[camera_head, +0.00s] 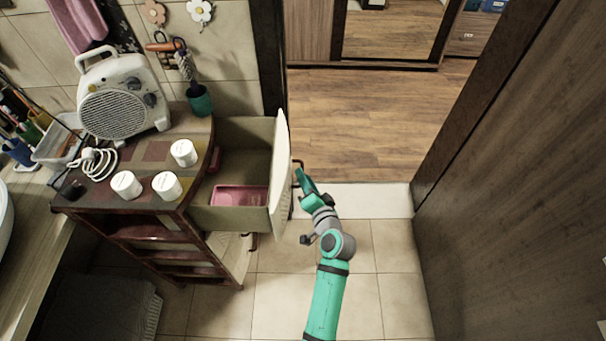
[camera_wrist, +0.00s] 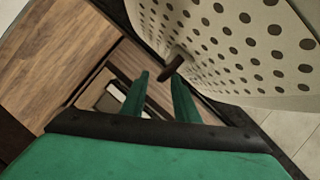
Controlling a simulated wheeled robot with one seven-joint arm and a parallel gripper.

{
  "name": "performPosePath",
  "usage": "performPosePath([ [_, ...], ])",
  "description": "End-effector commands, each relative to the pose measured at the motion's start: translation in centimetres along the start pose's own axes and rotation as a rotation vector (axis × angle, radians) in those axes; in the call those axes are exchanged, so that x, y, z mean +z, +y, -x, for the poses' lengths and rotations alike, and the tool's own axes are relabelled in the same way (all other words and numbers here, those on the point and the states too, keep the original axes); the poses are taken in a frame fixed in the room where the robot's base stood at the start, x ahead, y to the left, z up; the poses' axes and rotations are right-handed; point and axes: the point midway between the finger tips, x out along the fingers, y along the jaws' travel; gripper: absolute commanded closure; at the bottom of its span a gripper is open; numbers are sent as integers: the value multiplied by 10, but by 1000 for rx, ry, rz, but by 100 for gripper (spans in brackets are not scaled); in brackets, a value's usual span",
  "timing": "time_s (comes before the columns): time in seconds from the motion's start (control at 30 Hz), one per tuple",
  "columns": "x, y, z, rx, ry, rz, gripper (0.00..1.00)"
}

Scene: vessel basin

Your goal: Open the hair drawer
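The hair drawer (camera_head: 205,217) is pulled well out of the wooden cabinet (camera_head: 160,228) in the head view, and its inside shows from above. Its pale front panel (camera_head: 282,180) faces right; in the wrist view the panel is white with brown dots (camera_wrist: 235,45). A small dark brown handle (camera_wrist: 172,66) sticks out from this front. My gripper (camera_head: 299,172) is just right of the drawer front. In the wrist view my two green fingers (camera_wrist: 160,75) are apart, with the handle at the fingertips, nearer the right finger. I cannot tell whether they touch.
A pink box (camera_head: 238,196) lies in the drawer. White jars (camera_head: 166,186) and a fan heater (camera_head: 122,98) stand on the cabinet top. A dark wooden door or wall (camera_head: 510,180) stands at the right. Tiled floor (camera_head: 375,245) is free between.

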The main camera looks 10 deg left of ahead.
Motion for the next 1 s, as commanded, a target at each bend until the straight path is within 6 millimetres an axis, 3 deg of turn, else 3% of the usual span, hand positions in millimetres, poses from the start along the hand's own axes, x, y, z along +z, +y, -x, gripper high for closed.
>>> performPosePath([
  [0.2, 0, 2, 43, 3, 1, -1, 72],
  [0.4, 0, 1, 70, 2, 1, -1, 72],
  [0.6, 0, 1, 79, 1, 0, -1, 72],
  [1.0, 0, 1, 79, 1, 0, 0, 72],
])
